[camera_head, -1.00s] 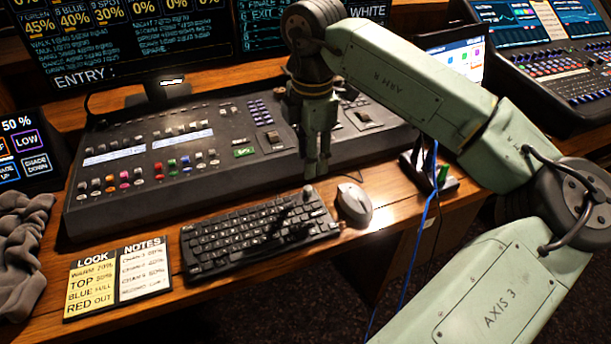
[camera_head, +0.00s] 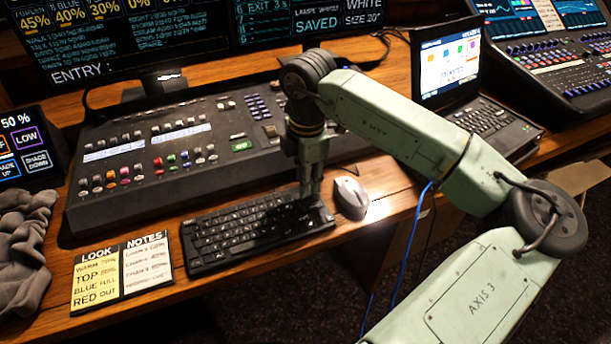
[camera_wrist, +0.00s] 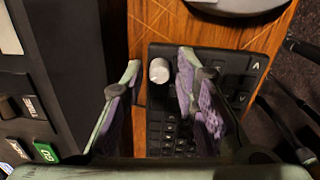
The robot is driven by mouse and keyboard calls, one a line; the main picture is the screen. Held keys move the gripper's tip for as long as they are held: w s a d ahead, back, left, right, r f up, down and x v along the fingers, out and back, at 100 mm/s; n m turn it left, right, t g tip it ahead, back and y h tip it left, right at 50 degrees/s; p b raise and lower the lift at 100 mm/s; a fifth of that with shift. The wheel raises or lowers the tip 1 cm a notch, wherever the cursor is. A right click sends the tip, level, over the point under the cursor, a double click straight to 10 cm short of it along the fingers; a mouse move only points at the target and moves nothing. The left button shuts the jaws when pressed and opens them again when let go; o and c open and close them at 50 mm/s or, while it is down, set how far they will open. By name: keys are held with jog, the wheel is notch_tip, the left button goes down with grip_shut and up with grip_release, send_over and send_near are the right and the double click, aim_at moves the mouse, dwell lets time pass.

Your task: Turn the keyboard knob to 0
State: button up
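The black keyboard (camera_head: 225,240) lies on the wooden desk, in front of the mixing console. Its light grey round knob (camera_wrist: 159,71) stands at the keyboard's corner in the wrist view. My gripper (camera_head: 309,190) points down over the keyboard's far right corner and hides the knob in the head view. In the wrist view my gripper (camera_wrist: 160,62) is open, and the knob shows between its two purple-padded fingers, with a gap on each side. I cannot tell how far the fingertips are above the keys. No mark on the knob can be read.
A grey mouse (camera_head: 351,197) lies just right of the keyboard. The console (camera_head: 240,145) is close behind. Look and notes cards (camera_head: 122,270) lie to the left, and a laptop (camera_head: 480,115) stands at the right. A blue cable (camera_head: 412,245) hangs off the desk's front edge.

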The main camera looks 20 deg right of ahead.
grip_shut()
jog(key=shift+f+n+b, duration=0.15)
jog(key=shift+n+b, duration=0.15)
jog(key=shift+b, duration=0.35)
jog(key=shift+f+n+b, duration=0.1)
jog(key=shift+n+b, duration=0.2)
jog(key=shift+b, duration=0.15)
jog(key=n+b, duration=0.2)
jog(key=b, duration=0.1)
jog(key=n+b, duration=0.3)
jog(key=shift+n, duration=0.4)
jog(key=n+b, duration=0.2)
jog(key=n, duration=0.1)
jog(key=shift+n, duration=0.3)
jog(key=n, duration=0.2)
jog(key=n+b, duration=0.1)
jog(key=n, duration=0.1)
jog(key=n+b, duration=0.1)
jog(key=n, duration=0.1)
jog(key=shift+w+r, duration=0.1)
jog(key=shift+r, duration=0.15)
jog(key=n, duration=0.7)
jog(key=shift+g, duration=0.3)
jog(key=shift+n, duration=0.3)
